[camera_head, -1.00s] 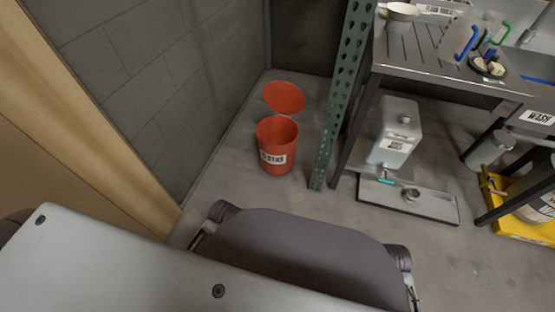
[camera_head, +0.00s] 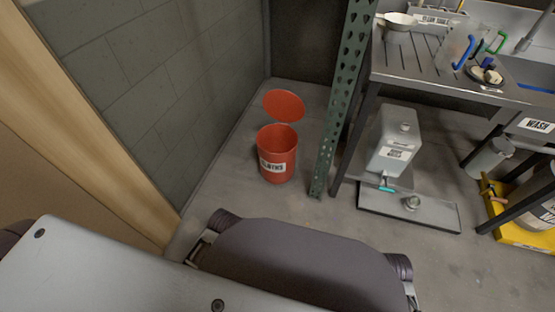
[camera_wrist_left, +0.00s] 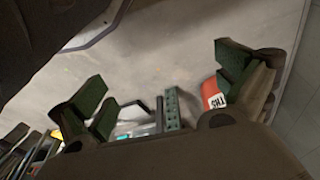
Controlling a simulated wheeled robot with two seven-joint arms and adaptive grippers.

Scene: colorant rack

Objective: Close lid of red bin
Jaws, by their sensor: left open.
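The red bin (camera_head: 276,172) stands on the floor near the grey block wall, with a white label on its front. Its round red lid (camera_head: 284,106) is open, tilted up behind the rim. Part of the red bin also shows in the left wrist view (camera_wrist_left: 209,88), partly hidden by a finger of my left gripper. My left gripper (camera_wrist_left: 165,88) is open, its two green-padded fingers wide apart with nothing between them. It is apart from the bin. Neither gripper shows in the head view.
A green perforated post (camera_head: 330,125) stands just right of the bin. Right of it is a metal sink table (camera_head: 425,85). Under the table a grey jug (camera_head: 393,140) and a tray (camera_head: 435,218) sit on the floor. The floor before the bin is clear.

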